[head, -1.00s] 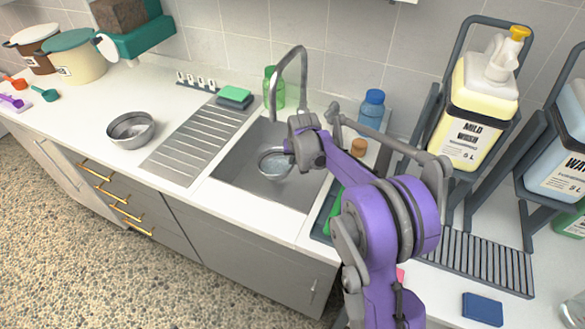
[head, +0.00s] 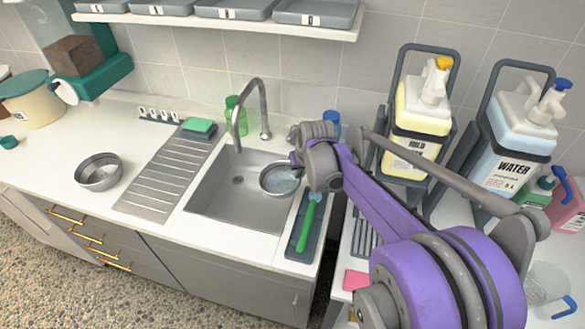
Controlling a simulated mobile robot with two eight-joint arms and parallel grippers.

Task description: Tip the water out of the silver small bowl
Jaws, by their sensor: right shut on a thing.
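The silver small bowl (head: 280,180) is at the right side of the sink (head: 238,190), near its rim. A pale bluish surface that looks like water shows inside it. The bowl looks about level. My right gripper (head: 297,163) is shut on the bowl's right rim; its fingers are small and partly hidden by the wrist. I cannot tell the exact height of the bowl above the sink floor. My left gripper is not in view.
A larger silver bowl (head: 99,172) stands on the counter left of the ribbed drainboard (head: 158,175). The faucet (head: 262,105) arches over the sink's back. A green brush (head: 308,222) lies on a dark tray right of the sink. The sink's left part, with the drain, is clear.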

